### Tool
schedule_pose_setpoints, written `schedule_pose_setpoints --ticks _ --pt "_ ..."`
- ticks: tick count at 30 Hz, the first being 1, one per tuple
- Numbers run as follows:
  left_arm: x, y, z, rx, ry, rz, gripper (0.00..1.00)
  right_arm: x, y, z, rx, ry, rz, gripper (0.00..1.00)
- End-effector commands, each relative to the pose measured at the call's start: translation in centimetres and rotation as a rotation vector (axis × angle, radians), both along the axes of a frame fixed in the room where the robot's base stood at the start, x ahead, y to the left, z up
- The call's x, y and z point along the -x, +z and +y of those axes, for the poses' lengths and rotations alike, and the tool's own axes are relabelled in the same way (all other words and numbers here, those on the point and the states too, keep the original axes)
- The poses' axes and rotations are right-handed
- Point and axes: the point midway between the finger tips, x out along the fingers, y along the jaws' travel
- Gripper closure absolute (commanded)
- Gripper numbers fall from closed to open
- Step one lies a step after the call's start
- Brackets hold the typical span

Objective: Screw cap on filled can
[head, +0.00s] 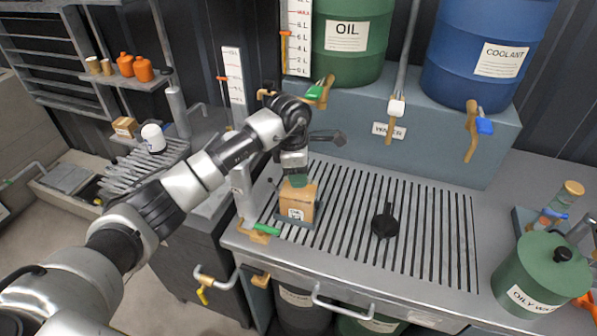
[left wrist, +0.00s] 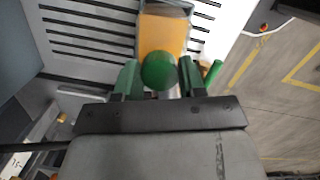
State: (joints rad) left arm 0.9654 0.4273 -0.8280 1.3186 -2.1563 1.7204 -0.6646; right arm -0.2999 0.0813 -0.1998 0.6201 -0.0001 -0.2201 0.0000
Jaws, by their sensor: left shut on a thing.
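A tan, box-shaped can (head: 298,203) with a white label stands upright at the left part of the slotted drain grate (head: 345,225). My left gripper (head: 295,180) points down right over the can's top. In the left wrist view, its green fingers (left wrist: 160,80) are shut on a round green cap (left wrist: 159,69). The tan can also shows in that view (left wrist: 165,33), just beyond the cap. The cap hides part of the can's top, and I cannot tell whether they touch. My right gripper is not in view.
A black funnel-like piece (head: 384,222) lies on the grate to the right. Green oil (head: 352,35) and blue coolant (head: 488,50) drums with taps stand behind. A green oily waste can (head: 541,272) stands at right. The grate's middle is clear.

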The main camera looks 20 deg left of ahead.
Motion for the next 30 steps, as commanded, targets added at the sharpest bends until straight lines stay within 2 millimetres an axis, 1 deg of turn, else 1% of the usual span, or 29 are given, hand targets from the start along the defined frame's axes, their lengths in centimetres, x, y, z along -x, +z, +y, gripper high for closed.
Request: schedule_pose_setpoints --ticks 9,22,30 --pt "-0.02 0.01 0.02 0.0 0.0 -0.001 0.8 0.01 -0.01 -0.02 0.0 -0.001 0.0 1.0" --pt "-0.04 -0.66 0.06 0.0 0.001 -0.001 0.8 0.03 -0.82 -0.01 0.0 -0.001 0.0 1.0" --pt "-0.04 -0.72 0.05 0.0 0.001 -0.001 0.8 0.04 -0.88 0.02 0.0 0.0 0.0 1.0"
